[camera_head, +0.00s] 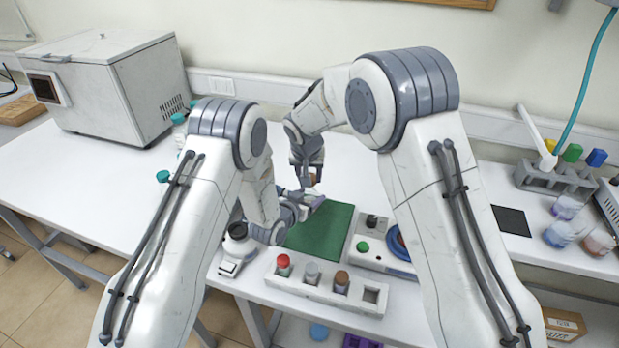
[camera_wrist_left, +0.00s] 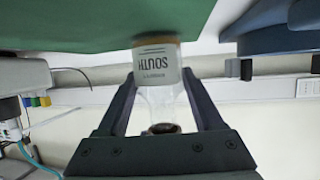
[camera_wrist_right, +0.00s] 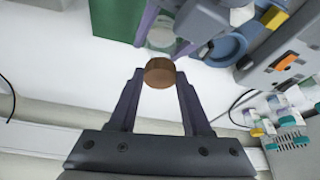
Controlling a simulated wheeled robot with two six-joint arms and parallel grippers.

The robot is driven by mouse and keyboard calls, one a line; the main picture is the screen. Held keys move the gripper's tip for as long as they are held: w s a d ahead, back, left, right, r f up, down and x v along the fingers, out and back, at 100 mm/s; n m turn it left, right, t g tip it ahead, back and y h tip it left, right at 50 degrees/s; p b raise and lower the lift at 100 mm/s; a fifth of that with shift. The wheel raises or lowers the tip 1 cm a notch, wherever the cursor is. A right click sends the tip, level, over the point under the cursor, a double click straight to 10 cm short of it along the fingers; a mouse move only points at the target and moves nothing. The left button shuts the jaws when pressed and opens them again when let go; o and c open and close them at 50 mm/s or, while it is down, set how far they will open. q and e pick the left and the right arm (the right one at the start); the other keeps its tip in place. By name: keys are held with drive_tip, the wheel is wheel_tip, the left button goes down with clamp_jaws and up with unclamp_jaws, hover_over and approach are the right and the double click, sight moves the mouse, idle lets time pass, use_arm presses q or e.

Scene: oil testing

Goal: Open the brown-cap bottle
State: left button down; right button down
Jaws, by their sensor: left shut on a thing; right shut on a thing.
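My left gripper (camera_head: 312,201) is over the green mat (camera_head: 320,228). In the left wrist view its fingers (camera_wrist_left: 160,85) are shut around a clear bottle (camera_wrist_left: 158,62) with a white label, which shows upside down there. My right gripper (camera_wrist_right: 160,80) points down from above and is shut on a brown cap (camera_wrist_right: 159,73). The cap also shows small in the head view (camera_head: 314,178), above the left gripper. In the right wrist view the bottle (camera_wrist_right: 161,36) shows beyond the cap, which appears apart from it.
A white rack (camera_head: 313,291) at the front edge holds red, grey and brown-topped items and has an empty square slot (camera_head: 372,294). A device with a green button (camera_head: 363,247) stands right of the mat. A large white box machine (camera_head: 108,85) stands at the back left.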

drive_tip(key=shift+r, duration=0.1)
drive_tip(key=shift+r, duration=1.95)
use_arm(q)
unclamp_jaws()
